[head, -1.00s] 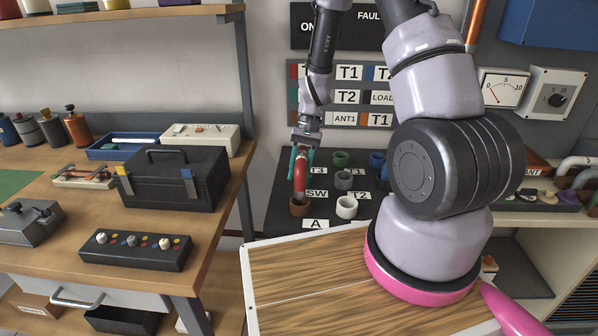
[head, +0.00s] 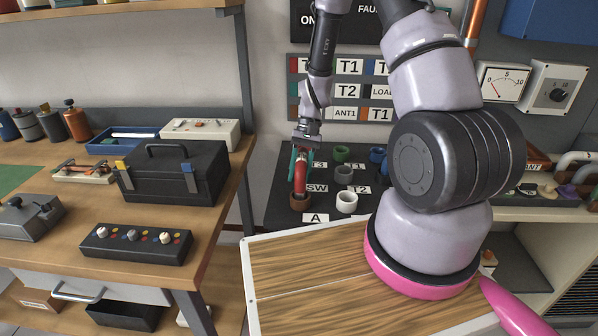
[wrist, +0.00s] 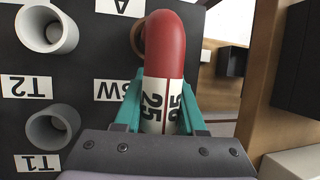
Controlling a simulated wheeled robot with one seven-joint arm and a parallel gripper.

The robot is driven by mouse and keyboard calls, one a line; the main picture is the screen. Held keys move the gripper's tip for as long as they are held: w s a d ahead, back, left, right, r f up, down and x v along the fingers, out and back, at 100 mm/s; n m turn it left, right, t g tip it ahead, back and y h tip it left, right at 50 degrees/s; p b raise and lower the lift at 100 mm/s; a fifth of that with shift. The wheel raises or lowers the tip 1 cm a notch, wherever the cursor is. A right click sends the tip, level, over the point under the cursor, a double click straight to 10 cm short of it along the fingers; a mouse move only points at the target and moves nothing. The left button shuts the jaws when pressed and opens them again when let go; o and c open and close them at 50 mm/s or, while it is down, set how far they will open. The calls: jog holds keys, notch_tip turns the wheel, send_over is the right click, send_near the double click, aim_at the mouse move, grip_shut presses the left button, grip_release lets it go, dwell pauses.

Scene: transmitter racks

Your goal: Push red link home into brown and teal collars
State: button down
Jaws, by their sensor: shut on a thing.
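My gripper (head: 301,168), with teal fingers, is shut on the red link (head: 300,178) above the black panel. The link is a red tube with a white section marked 25, between the fingers in the wrist view (wrist: 165,50). Its lower red end is at the mouth of the brown collar (head: 299,203); how deep it sits I cannot tell. In the wrist view the brown collar (wrist: 138,36) shows only partly behind the link's rounded red end. I cannot make out the teal collar; the gripper and link cover that area.
A white collar (head: 347,202) and a grey collar (head: 344,174) stand to the right on the panel. Green (head: 341,153) and blue (head: 377,155) collars are farther back. A black toolbox (head: 173,172) stands on the bench at left.

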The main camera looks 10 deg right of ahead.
jog(key=shift+f, duration=0.95)
jog(key=shift+c, duration=2.1)
grip_release()
jog(key=v, duration=1)
jog(key=shift+w+r, duration=0.15)
jog(key=shift+r, duration=0.2)
jog(key=shift+d+r, duration=0.1)
notch_tip(320, 180, up, 10)
jog(key=t, duration=0.2)
notch_tip(320, 180, up, 17)
jog(key=t+h, duration=0.1)
jog(key=t, duration=0.4)
send_over(304, 153)
jog(key=s+d, duration=0.4)
jog(key=s, duration=0.4)
jog(key=s+r+m+t, duration=0.1)
jog(key=s+r+t, duration=0.2)
jog(key=s+r, duration=0.2)
jog(key=s, duration=0.3)
jog(key=shift+s+d+r+t, duration=0.15)
jog(key=shift+d+r+t, duration=0.15)
jog(key=shift+d+t, duration=0.1)
